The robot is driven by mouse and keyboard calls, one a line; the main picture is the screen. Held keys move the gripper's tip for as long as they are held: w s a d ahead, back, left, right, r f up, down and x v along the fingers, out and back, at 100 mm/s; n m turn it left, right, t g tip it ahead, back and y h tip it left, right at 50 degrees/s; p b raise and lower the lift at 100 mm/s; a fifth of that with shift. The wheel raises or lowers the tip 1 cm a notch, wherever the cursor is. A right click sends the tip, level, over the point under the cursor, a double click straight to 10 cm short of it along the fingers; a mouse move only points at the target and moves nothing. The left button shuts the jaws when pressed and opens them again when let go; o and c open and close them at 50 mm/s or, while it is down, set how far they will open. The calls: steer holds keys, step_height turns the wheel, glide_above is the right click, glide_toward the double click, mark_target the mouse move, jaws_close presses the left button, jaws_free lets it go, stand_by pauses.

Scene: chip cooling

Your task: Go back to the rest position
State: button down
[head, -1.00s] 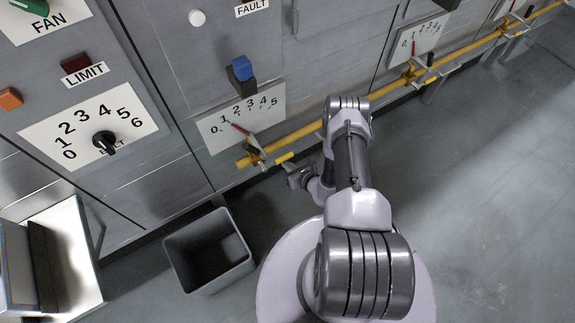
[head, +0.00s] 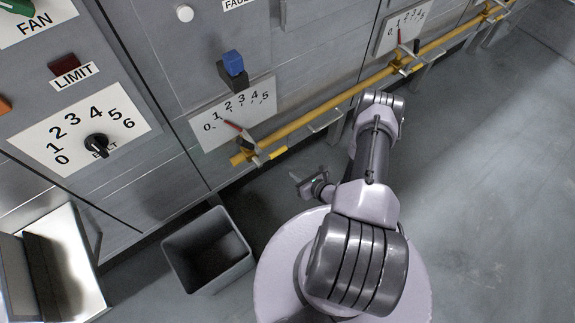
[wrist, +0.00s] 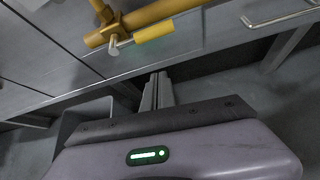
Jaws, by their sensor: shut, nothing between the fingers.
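My gripper (head: 302,185) is low in front of the cabinet wall, beneath the yellow pipe in the head view, with my arm folded above my round base. In the wrist view my gripper (wrist: 158,82) shows its fingers together with nothing between them. They point toward the lower edge of the cabinets and appear apart from everything. The finger details are too small to make out in the head view.
A yellow pipe (head: 325,115) with valve handles runs along the cabinets; its end also shows in the wrist view (wrist: 150,14). A grey open bin (head: 207,250) stands left of my base. A dial panel (head: 85,130) is at left. Floor at right is clear.

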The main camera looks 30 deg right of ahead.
steer(key=w+a+r+n+y, duration=0.1)
steer(key=w+r+n+y, duration=0.2)
steer(key=r, duration=0.4)
steer(key=w+a+r+n+y, duration=0.1)
steer(key=w+a+r+n, duration=0.15)
steer(key=w+r, duration=0.35)
steer(key=a+r+n+g+y, duration=0.2)
steer(key=a+r+n, duration=0.2)
steer(key=r, duration=0.5)
steer(key=a+r+n+g+y, duration=0.15)
steer(key=a+r+n, duration=0.25)
steer(key=r, duration=0.4)
steer(key=s+a+r+n+g+h, duration=0.1)
steer(key=s+a+r+n+g, duration=0.2)
steer(key=s+a+r+n, duration=0.35)
steer(key=s+a+r+n+g, duration=0.2)
steer(key=s+a+r+n, duration=0.2)
steer(key=r, duration=0.6)
steer(key=s+d+r+n+t+h, duration=0.2)
steer(key=s+r+n+h, duration=0.4)
steer(key=s, duration=0.5)
step_height(320, 180, up, 2)
steer(key=shift+n+t, duration=0.55)
steer(key=shift+n, duration=0.35)
